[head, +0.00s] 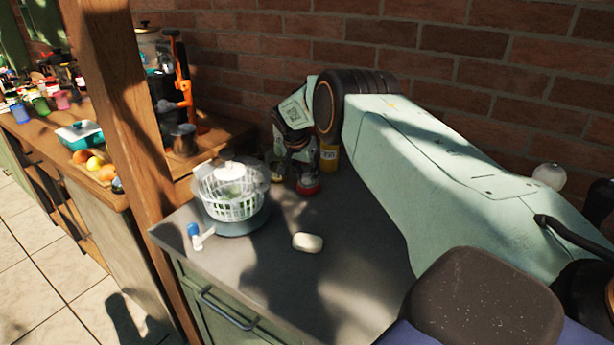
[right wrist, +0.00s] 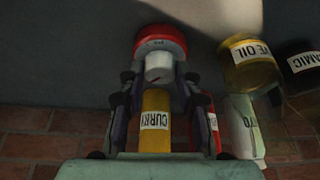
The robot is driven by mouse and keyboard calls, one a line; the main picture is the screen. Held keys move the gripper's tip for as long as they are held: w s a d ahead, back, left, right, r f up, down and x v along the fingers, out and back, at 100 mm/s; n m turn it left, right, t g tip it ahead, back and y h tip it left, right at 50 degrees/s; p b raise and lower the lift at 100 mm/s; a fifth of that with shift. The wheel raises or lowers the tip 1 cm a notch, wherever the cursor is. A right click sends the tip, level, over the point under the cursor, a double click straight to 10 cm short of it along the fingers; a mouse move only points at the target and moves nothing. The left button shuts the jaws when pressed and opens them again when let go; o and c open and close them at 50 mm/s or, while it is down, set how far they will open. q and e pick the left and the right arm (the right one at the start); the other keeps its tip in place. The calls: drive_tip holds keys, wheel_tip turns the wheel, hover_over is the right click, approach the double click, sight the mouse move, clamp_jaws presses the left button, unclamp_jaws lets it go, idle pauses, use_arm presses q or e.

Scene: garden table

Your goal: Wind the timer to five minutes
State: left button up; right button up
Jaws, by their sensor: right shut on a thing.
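The timer (head: 308,186) is a red round body standing on the grey worktop near the brick wall. In the right wrist view, the timer (right wrist: 160,40) shows its red body with a white knob (right wrist: 158,67) on top. My right gripper (head: 304,168) reaches down over the timer from above. In the right wrist view, the fingers of my right gripper (right wrist: 159,80) stand on both sides of the white knob, shut on it. The dial marks are too small and dark to read. My left gripper is not in view.
A yellow curry jar (right wrist: 155,120) stands close behind the timer. An oil bottle (right wrist: 250,62) and a balsamic bottle (right wrist: 300,65) are beside it. A salad spinner (head: 232,195) stands left of the timer. A pale oval object (head: 308,242) lies in front, with bare worktop around it.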

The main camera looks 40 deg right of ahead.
drive_tip(key=shift+w+d+r+m, duration=0.15)
drive_tip(key=shift+r+m, duration=0.1)
drive_tip(key=shift+m, duration=0.15)
drive_tip(key=o, duration=1.1)
drive_tip(key=shift+f, duration=0.15)
drive_tip(key=shift+o, duration=0.2)
drive_tip(key=v, duration=1.2)
